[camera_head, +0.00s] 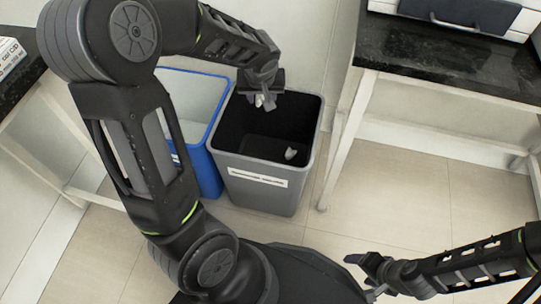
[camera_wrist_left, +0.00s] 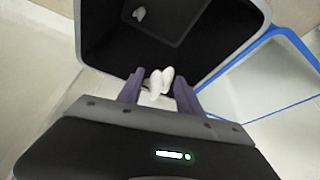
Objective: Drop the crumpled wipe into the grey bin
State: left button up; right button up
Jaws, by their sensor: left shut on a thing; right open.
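My left gripper (camera_head: 265,99) is over the back part of the grey bin's (camera_head: 264,178) opening. It is shut on the crumpled white wipe (camera_head: 259,100), which hangs between its fingers. In the left wrist view the wipe (camera_wrist_left: 160,82) sits between the two fingers (camera_wrist_left: 159,92), with the bin's dark inside beyond it. My right gripper (camera_head: 362,276) is open and empty, low at the right, far from the bin.
A blue-rimmed bin (camera_head: 207,162) stands directly left of the grey bin. A dark-topped bench (camera_head: 440,58) with a white device (camera_head: 470,15) stands at the right. Another dark counter (camera_head: 22,85) is at the left edge. The tiled floor in front is clear.

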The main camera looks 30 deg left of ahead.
aim_at(262, 106)
pick_arm(q)
jog(key=shift+f+b, duration=0.95)
jog(key=shift+f, duration=0.95)
pick_arm(e)
jog(key=f, duration=0.2)
jog(key=shift+w+d+f, duration=0.2)
jog(key=shift+w+f, duration=0.1)
pick_arm(q)
jog(key=o, duration=1.4)
jog(key=shift+r, duration=0.1)
jog(key=p+v, duration=0.2)
jog(key=v, duration=0.4)
jog(key=shift+r, duration=0.35)
jog(key=shift+s+d+r+p, duration=0.2)
jog(key=shift+s+r+p, duration=0.1)
jog(key=shift+r, duration=0.15)
pick_arm(e)
jog(key=r, duration=0.2)
jog(key=shift+s+a+r, duration=0.2)
jog(key=shift+s+r, duration=0.1)
